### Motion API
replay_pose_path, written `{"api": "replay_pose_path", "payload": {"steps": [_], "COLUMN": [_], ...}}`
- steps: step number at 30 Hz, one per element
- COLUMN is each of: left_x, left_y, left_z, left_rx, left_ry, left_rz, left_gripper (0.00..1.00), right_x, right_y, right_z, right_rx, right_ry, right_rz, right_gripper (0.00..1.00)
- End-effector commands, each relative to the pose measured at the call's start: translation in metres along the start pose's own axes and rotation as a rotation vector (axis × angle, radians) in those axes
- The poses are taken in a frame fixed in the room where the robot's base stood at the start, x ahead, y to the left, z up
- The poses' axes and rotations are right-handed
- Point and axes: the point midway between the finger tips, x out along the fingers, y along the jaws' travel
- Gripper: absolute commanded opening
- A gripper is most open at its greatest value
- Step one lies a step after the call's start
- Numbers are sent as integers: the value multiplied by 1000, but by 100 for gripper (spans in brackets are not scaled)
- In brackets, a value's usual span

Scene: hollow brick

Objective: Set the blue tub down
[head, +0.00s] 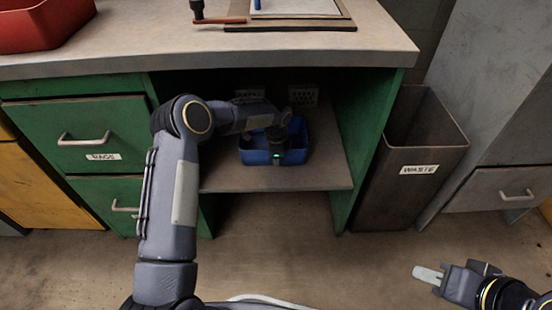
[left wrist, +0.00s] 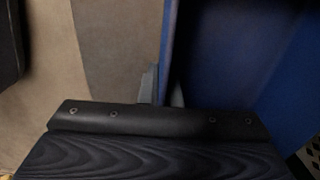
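The blue tub (head: 259,157) is upright in the open bay under the counter, above the lower shelf. I cannot tell whether its bottom touches the shelf. My left gripper (head: 276,148) reaches into the bay at the tub, its fingertips hidden in the head view. In the left wrist view, the gripper's fingers (left wrist: 162,88) lie close on either side of the tub's blue wall (left wrist: 168,45), shut on it. My right gripper (head: 428,274) is low at the right, away from the tub, with nothing visible in it; its finger gap is unclear.
The lower shelf (head: 300,179) is bare in front of the tub. Green side panels bound the bay, with drawers (head: 90,135) at left. A waste bin (head: 420,150) stands to the right. The counter (head: 200,40) overhead holds a red bin (head: 40,22) and a board (head: 290,25).

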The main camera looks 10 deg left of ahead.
Motion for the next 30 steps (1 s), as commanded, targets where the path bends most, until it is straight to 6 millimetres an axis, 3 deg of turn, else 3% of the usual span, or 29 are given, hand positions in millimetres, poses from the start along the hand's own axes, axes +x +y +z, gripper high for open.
{"api": "replay_pose_path", "payload": {"steps": [1,6,17,30], "left_x": [2,2,-3,-68], "left_y": [0,0,0,-1], "left_z": [0,0,0,0], "left_rx": [0,0,0,1], "left_ry": [0,0,0,0], "left_rz": [-1,0,0,-2], "left_gripper": [0,25,25,25], "right_x": [2,1,-1,-24], "right_y": [1,0,-1,-11], "right_z": [1,0,-1,-12], "right_rx": [0,0,0,0], "right_ry": [0,0,0,0], "right_rz": [0,0,0,0], "right_gripper": [29,29,29,29]}}
